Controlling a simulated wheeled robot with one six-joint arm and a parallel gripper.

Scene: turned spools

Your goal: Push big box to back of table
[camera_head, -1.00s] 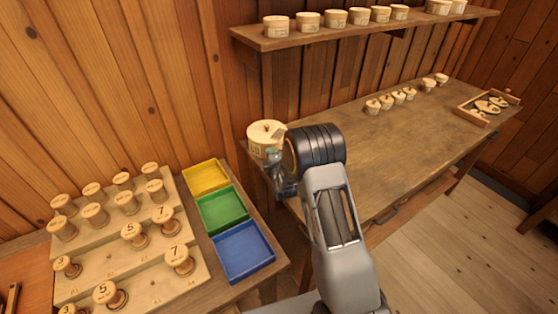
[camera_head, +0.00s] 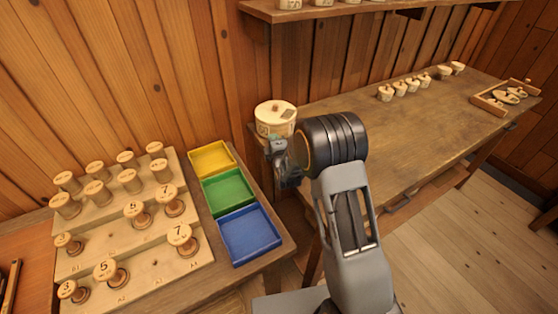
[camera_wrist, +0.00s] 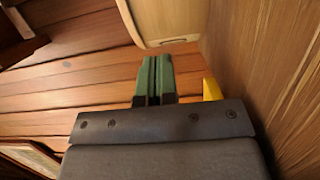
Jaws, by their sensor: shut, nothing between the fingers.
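The big box (camera_head: 275,118) is a round, pale wooden box with a knobbed lid and a dark patch on top. It stands upright at the left end of the long table (camera_head: 400,135), close to the plank wall. My gripper (camera_head: 277,146) is at the front side of the box, low against it or very near. In the wrist view the box's pale side (camera_wrist: 165,20) fills the top, just beyond the green fingertips (camera_wrist: 155,62). The fingers are together with nothing between them. I cannot tell whether they touch the box.
Several small lidded boxes (camera_head: 411,86) stand along the table's back, with a wooden tray (camera_head: 490,106) at far right. A shelf (camera_head: 350,10) hangs above. The table's middle is clear.

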